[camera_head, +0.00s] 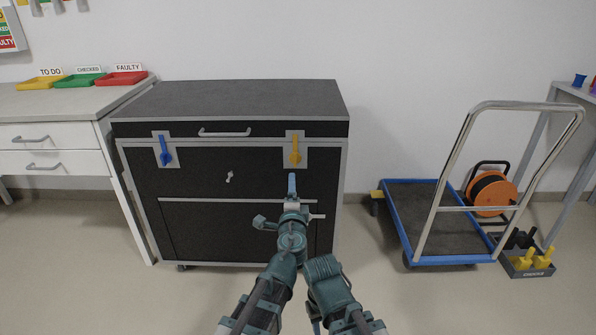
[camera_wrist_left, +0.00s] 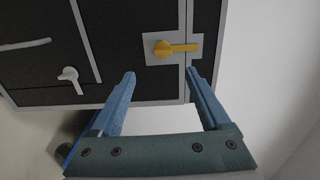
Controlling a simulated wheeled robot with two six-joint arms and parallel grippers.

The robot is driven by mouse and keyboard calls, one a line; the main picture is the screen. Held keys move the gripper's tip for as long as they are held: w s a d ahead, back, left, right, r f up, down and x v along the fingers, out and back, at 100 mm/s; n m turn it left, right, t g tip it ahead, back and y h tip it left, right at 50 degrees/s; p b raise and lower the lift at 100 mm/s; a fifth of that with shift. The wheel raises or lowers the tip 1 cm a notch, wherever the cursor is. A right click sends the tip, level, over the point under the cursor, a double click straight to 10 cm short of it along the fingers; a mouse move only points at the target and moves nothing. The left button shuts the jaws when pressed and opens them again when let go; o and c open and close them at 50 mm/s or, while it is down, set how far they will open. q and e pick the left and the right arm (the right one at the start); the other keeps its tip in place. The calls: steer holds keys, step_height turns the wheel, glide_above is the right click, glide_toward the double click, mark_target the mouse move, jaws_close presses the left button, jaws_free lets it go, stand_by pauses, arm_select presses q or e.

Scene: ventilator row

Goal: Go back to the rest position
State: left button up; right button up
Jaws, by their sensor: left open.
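My left gripper (camera_head: 292,186) is in front of the right part of a black cabinet with grey edges (camera_head: 240,103), just below its yellow latch (camera_head: 295,150). In the left wrist view the blue fingers of this gripper (camera_wrist_left: 161,77) are apart with nothing between them. The yellow latch (camera_wrist_left: 166,49) lies beyond the fingertips, apart from them. In the head view the yellow latch and the blue latch (camera_head: 166,152) both stand upright on their grey plates. My right arm is folded at the bottom middle, and its gripper does not show.
A desk (camera_head: 60,103) with yellow, green and red trays stands at the left. A blue-edged trolley (camera_head: 420,215) with a metal handle stands at the right, by an orange cable reel (camera_head: 492,194) and a grey crate (camera_head: 530,268).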

arm_select(q)
steer(key=s+a+f+n+g+y, duration=0.3)
steer(key=s+a+f+n+g, duration=0.15)
steer(key=a+f+n, duration=0.35)
steer(key=s+a+f+n+g+y, duration=0.2)
steer(key=s+a+f+n+g, duration=0.3)
steer(key=a, duration=0.5)
steer(key=s+d+f+n+g+h, duration=0.2)
steer(key=s+f+g+h, duration=0.15)
steer(key=s, duration=0.25)
steer(key=s+d+f+n+g+h, duration=0.2)
steer(key=s+f+g, duration=0.2)
steer(key=s+f, duration=0.15)
steer(key=s+d+r+m+g+y+p, duration=0.1)
steer(key=s+d+r+m+p, duration=0.1)
steer(key=s+d+r+p, duration=0.3)
steer(key=s+d+r+m+p, duration=0.2)
steer(key=d+r, duration=0.1)
steer(key=d, duration=0.4)
step_height(320, 180, up, 37)
steer(key=p, duration=3.7)
steer(key=shift+a+n, duration=0.3)
steer(key=shift+a, duration=0.05)
